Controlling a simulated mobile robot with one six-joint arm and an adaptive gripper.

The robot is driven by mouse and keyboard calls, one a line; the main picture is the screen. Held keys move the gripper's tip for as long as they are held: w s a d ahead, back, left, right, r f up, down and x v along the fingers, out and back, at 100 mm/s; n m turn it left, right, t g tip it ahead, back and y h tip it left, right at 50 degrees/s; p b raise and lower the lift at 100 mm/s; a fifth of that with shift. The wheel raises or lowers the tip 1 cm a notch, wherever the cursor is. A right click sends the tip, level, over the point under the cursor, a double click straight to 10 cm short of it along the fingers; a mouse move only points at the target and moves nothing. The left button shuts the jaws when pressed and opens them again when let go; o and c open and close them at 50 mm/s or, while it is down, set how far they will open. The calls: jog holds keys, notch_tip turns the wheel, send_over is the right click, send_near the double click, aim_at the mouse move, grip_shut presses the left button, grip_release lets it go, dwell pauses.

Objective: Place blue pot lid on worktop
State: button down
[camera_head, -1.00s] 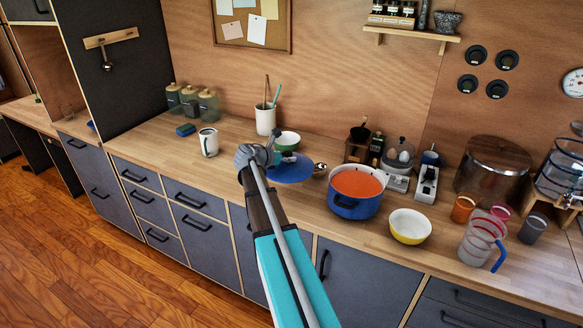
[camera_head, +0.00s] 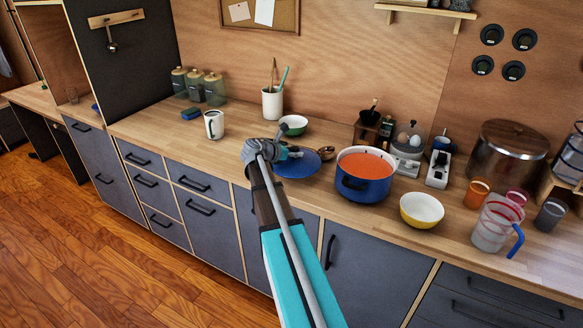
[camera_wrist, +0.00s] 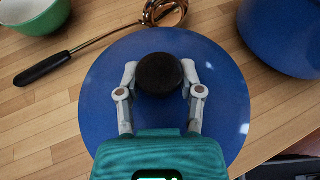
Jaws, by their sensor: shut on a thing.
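The blue pot lid (camera_wrist: 105,85) is a round disc with a black knob (camera_wrist: 160,73), seen from above in the wrist view. My gripper (camera_wrist: 160,78) is shut on the knob, one finger on each side. In the head view the lid (camera_head: 305,164) lies level at the worktop (camera_head: 240,147), left of the blue pot; I cannot tell for sure whether it touches the wood. My gripper (camera_head: 285,152) partly covers the lid there. The blue pot (camera_head: 362,186) stands uncovered with orange contents.
A ladle (camera_wrist: 110,38) lies close behind the lid, beside a green bowl (camera_head: 293,125). A yellow bowl (camera_head: 421,210) and a pitcher (camera_head: 492,226) stand right of the pot. A white mug (camera_head: 214,124) is to the left. Bare worktop lies between mug and lid.

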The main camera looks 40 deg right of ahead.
aim_at(294, 160)
jog(key=shift+f, duration=0.1)
dwell(0.3)
jog(key=shift+f+b, duration=1.85)
jog(key=shift+b, duration=0.05)
jog(key=shift+f, duration=0.1)
jog(key=shift+c, duration=1.2)
grip_release()
jog(key=shift+r, duration=0.2)
jog(key=p+v, duration=0.4)
jog(key=v, duration=0.8)
jog(key=shift+p, duration=0.3)
